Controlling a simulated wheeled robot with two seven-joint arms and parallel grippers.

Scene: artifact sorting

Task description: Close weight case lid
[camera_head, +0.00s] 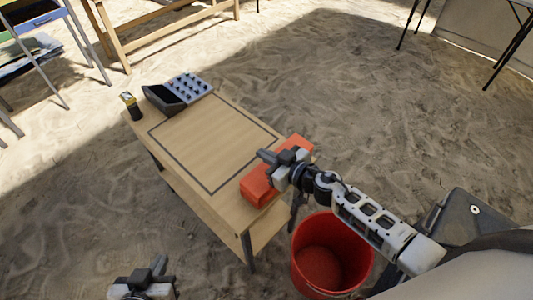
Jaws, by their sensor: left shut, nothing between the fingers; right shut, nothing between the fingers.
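An orange-red box (258,188), apparently the weight case, sits at the right edge of the wooden table (187,138). It looks shut, but my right gripper and wrist hide its middle. My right gripper (268,157) is shut and empty, over the middle of the box, with its fingertips toward the table; I cannot tell whether it touches the box. My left gripper (152,268) is shut and empty at the bottom edge of the view, in front of the table and apart from the box.
A dark outlined rectangle marks the clear tabletop. A red bucket (301,245) stands on the sand right of the table.

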